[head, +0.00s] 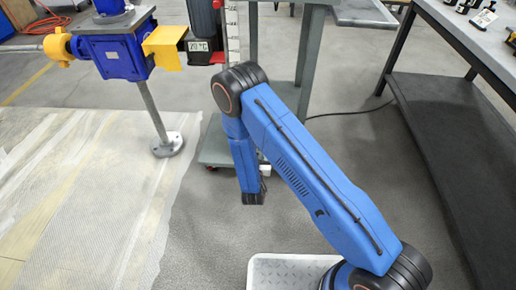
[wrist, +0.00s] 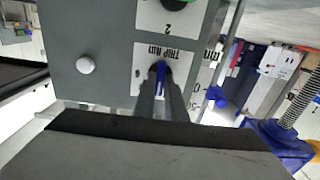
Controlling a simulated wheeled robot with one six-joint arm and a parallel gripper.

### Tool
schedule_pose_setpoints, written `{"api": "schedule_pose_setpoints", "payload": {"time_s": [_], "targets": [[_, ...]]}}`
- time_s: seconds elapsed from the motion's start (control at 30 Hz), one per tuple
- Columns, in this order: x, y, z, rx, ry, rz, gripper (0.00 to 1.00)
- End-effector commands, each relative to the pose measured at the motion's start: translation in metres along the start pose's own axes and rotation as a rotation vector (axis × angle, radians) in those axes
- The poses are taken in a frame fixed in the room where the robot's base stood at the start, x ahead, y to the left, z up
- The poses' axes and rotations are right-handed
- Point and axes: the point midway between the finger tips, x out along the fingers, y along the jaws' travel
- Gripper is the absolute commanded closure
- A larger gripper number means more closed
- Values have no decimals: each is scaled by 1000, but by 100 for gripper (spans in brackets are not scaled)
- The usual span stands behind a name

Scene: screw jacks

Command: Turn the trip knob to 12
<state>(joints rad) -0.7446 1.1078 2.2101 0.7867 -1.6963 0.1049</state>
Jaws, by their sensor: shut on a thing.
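The trip knob (wrist: 161,69) shows in the wrist view as a small blue piece between my fingertips. It sits on a white plate (wrist: 143,58) lettered "TRIP mm", seen upside down, on a grey panel (wrist: 90,35). My gripper (wrist: 161,82) is shut on the knob, with a finger on each side. The fingers hide most of the knob and of its scale, so I cannot read its setting. In the head view my gripper and the knob cannot be made out.
In the wrist view a white button (wrist: 85,65) is left of the plate, and another plate with a black knob (wrist: 176,4) is above. In the head view a blue screw jack (head: 112,52) stands left and a dark-shelved bench (head: 450,130) right. Grey floor lies between.

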Motion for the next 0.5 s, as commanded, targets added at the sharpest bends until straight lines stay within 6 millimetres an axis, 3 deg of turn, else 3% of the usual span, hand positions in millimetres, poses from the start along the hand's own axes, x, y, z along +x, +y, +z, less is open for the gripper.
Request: {"api": "schedule_pose_setpoints", "payload": {"time_s": [0.5], "targets": [[0, 0, 1, -400, -2, -1, 100]]}}
